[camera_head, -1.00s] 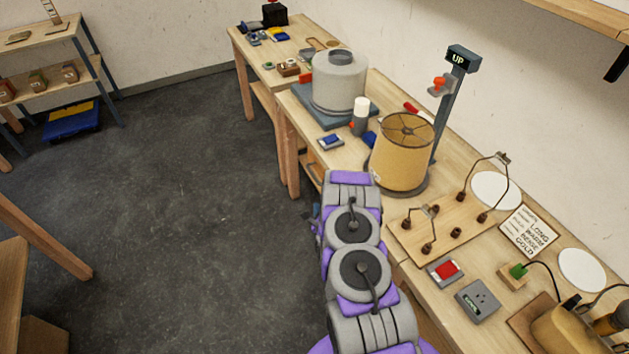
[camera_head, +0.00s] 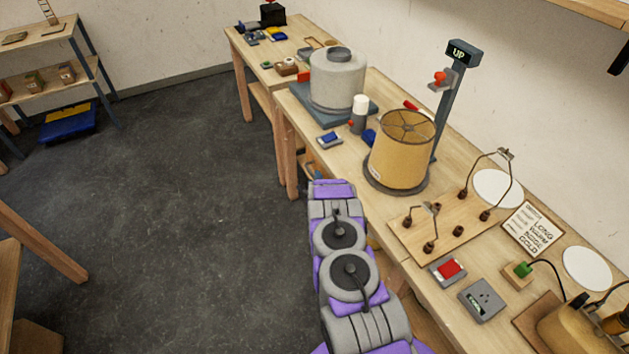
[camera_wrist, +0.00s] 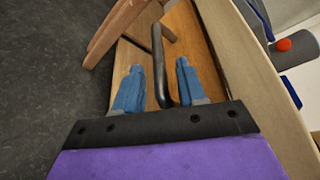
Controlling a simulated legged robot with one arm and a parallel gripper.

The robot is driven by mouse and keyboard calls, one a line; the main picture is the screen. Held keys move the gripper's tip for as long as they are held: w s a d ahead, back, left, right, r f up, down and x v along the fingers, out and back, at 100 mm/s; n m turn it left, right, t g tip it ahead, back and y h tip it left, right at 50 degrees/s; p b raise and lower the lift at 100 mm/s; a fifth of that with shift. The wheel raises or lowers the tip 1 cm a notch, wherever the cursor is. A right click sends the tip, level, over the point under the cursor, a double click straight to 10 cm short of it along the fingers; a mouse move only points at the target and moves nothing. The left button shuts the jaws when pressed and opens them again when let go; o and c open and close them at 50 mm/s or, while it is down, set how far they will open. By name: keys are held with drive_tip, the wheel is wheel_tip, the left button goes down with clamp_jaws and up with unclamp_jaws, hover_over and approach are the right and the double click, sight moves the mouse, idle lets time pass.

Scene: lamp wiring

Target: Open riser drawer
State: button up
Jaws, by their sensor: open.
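In the wrist view, a wooden drawer front (camera_wrist: 190,35) sits under the edge of a light wooden bench top. A dark bar handle (camera_wrist: 158,65) runs along that front. My gripper (camera_wrist: 160,72) is open, with one blue finger on each side of the handle. The handle lies between the fingers, and I cannot tell whether either finger touches it. In the head view my arm hides the drawer front and the gripper.
The bench top (camera_head: 395,212) above carries a lampshade (camera_head: 402,150), a grey drum-shaped thing (camera_head: 338,80), and a wooden board with sockets (camera_head: 445,228). A post with an UP sign (camera_head: 460,52) stands behind. Open dark floor (camera_head: 190,190) lies to the left.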

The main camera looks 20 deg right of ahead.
drive_tip(key=shift+w+d+f, duration=0.15)
drive_tip(key=shift+w+d, duration=0.05)
drive_tip(key=shift+w, duration=0.35)
clamp_jaws()
idle(0.4)
